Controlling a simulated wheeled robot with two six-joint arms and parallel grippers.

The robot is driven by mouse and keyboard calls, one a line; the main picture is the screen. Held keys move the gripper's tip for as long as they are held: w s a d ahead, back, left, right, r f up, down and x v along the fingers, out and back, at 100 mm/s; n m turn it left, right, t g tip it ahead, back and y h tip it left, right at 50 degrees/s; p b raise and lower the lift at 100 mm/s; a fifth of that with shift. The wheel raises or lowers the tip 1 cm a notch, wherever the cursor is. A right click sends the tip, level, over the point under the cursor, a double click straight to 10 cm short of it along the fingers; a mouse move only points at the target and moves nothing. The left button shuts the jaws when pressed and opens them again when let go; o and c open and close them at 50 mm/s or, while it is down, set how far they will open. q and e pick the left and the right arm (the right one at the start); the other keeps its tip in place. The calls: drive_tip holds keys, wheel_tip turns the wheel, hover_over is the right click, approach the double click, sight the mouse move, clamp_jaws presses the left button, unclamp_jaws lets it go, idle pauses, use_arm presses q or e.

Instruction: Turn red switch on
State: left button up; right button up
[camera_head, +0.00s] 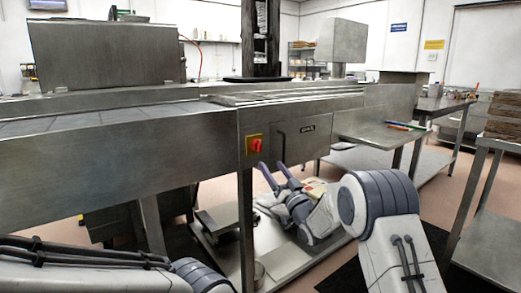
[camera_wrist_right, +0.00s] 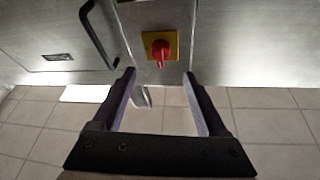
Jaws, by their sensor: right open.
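The red switch (camera_head: 256,145) is a rotary knob on a yellow square plate, set in the steel side panel of the machine. It also shows in the right wrist view (camera_wrist_right: 160,50), at the top middle, beyond and between the fingers. My right gripper (camera_head: 274,172) is open and empty, a little below and to the right of the switch in the head view, and apart from it. Its two fingers also show in the right wrist view (camera_wrist_right: 160,82). In the head view, part of my left arm shows at the bottom left, but its gripper is out of view.
A dark door handle (camera_head: 281,146) stands out just right of the switch. The steel conveyor machine (camera_head: 120,150) spans the left and middle. A side shelf (camera_head: 380,134) with pens and a steel table (camera_head: 497,145) with stacked trays are at the right.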

sight(260, 149)
drive_tip(key=x, duration=0.9)
drive_tip(key=shift+w+a+b, duration=0.2)
drive_tip(key=shift+b, duration=0.1)
clamp_jaws()
